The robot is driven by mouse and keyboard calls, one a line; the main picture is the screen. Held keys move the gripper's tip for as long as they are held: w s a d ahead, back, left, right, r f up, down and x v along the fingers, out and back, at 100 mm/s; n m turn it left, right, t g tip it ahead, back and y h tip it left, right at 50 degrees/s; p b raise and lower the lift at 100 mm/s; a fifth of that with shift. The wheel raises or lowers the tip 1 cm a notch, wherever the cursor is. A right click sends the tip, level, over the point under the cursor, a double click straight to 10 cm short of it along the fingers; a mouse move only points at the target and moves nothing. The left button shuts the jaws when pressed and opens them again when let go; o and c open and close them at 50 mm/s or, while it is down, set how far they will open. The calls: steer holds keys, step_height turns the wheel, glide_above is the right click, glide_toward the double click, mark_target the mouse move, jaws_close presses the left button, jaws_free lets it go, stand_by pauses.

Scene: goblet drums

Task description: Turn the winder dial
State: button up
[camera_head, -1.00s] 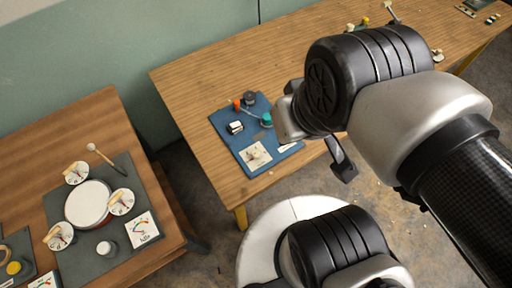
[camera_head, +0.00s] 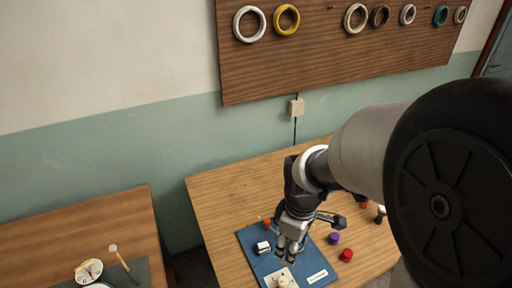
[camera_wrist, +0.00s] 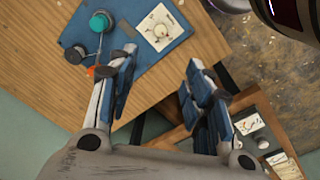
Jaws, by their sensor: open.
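A blue mat (camera_head: 250,236) lies on the wooden table, below my gripper (camera_head: 291,248) in the head view. On its front part is a white card with a small cream knob (camera_head: 284,282); the card also shows in the wrist view (camera_wrist: 165,31). This may be the winder dial, but I cannot tell for sure.
A black-and-white box (camera_head: 262,248) stands on the mat near my gripper. A purple knob (camera_head: 333,238) and a red knob (camera_head: 347,255) are to the right. The left table (camera_head: 80,232) holds a white dial (camera_head: 88,270) and a mallet (camera_head: 123,260). Rings (camera_head: 249,24) hang on the wall board.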

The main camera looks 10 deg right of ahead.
steer(key=n, duration=0.2)
glide_above(283, 281)
step_height(283, 281, down, 6)
steer(key=shift+g, duration=0.4)
step_height(283, 281, down, 17)
steer(key=b, duration=0.6)
steer(key=shift+d+r, duration=0.1)
steer(key=c, duration=1.1)
